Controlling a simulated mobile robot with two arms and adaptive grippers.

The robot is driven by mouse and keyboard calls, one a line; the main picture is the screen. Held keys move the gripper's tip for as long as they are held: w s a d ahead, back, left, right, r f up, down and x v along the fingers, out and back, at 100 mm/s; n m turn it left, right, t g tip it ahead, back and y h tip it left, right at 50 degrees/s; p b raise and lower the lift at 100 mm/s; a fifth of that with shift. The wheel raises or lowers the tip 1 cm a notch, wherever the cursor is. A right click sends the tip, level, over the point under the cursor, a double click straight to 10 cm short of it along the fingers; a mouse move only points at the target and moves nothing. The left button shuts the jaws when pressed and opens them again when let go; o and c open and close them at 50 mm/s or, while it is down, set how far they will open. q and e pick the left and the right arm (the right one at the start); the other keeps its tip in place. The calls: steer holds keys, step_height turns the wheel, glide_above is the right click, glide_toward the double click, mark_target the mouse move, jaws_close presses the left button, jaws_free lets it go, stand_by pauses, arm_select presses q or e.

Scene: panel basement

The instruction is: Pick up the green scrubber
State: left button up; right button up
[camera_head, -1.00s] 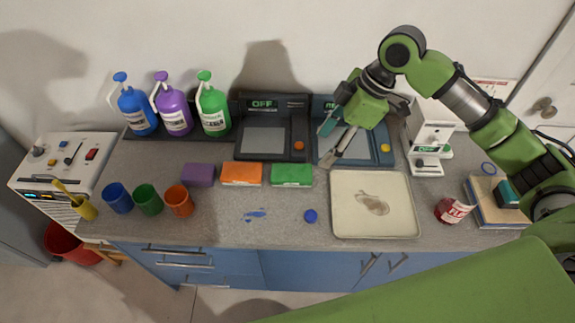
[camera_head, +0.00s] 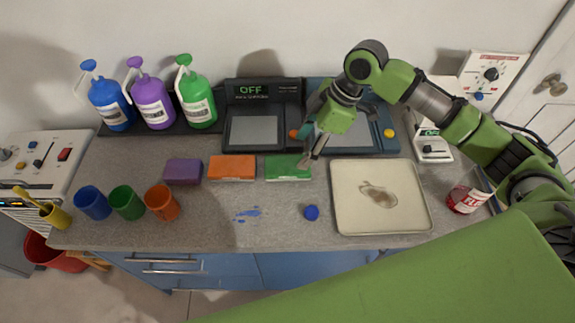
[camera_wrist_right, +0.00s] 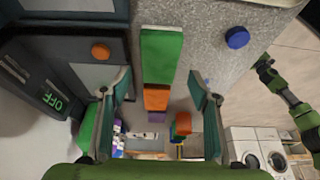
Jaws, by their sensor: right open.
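The green scrubber (camera_head: 288,167) is a block with a green top and a pale edge, lying on the counter at the right end of a row of three. In the right wrist view the green scrubber (camera_wrist_right: 161,55) lies between the two spread fingers, apart from both. My right gripper (camera_head: 309,146) is open and empty, pointing down above the scrubber's right end; its fingers (camera_wrist_right: 159,76) frame the scrubber in the right wrist view. My left gripper (camera_wrist_right: 266,68) seems to show small at the right of the wrist view, too unclear to tell its state.
An orange block (camera_head: 232,167) and a purple block (camera_head: 183,171) lie left of the scrubber. A dark device reading OFF (camera_head: 262,118) stands behind. A tray (camera_head: 344,218) and a blue cap (camera_head: 311,212) are near. The counter front is mostly clear.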

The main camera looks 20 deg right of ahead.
mark_target(289, 164)
steer(key=x, duration=0.2)
steer(key=shift+w+a+f, duration=0.2)
steer(key=shift+f, duration=0.1)
steer(key=p+x, duration=0.1)
steer(key=x, duration=0.1)
steer(key=p+x, duration=0.1)
steer(key=x, duration=0.1)
steer(key=shift+a, duration=0.35)
steer(key=shift+a+f, duration=0.15)
steer(key=shift+f, duration=0.25)
steer(key=c, duration=0.9)
